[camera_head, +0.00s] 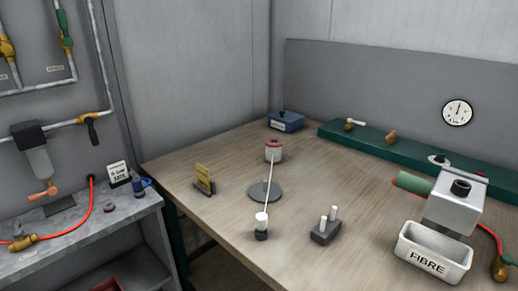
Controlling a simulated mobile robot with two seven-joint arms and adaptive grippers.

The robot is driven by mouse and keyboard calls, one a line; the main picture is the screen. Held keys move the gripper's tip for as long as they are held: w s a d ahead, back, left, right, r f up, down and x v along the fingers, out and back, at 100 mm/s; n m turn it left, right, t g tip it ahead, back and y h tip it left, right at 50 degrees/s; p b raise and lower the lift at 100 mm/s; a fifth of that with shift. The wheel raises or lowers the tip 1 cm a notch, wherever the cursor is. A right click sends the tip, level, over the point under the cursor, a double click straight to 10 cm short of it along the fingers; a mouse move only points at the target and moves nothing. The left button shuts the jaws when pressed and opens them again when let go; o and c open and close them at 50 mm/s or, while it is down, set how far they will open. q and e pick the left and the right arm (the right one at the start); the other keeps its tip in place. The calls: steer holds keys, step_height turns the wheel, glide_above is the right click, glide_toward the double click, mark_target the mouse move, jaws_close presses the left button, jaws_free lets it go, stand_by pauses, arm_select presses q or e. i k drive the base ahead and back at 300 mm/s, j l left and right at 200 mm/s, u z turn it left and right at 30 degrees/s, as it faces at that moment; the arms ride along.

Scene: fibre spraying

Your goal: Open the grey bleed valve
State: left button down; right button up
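No label that I can read marks a grey bleed valve, and I cannot tell which fitting it is. A grey round knob (438,160) sits on the green rail (335,134) at the back right of the table. The rail also carries a pale-handled fitting (353,123) and an orange fitting (391,136). On the left wall, a grey filter bowl (38,163) hangs under a black head, with a copper-coloured tap (42,191) below. A brass valve with a black lever (91,128) is on the pipe beside it. Neither of my grippers is in view.
The wooden table (330,260) holds a FIBRE tray (432,262) under a grey machine (455,205), a white-and-red pot (273,150), a black block with white pegs (325,231) and a yellow holder (204,180). A red hose (80,220) crosses the grey bench (110,222). A gauge (457,112) is on the back panel.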

mark_target(18, 233)
steer(key=u, duration=1.7)
steer(key=i+j, duration=0.15)
steer(key=i, duration=0.2)
steer(key=i+j, duration=0.15)
steer(key=i, duration=0.25)
steer(key=z, duration=0.05)
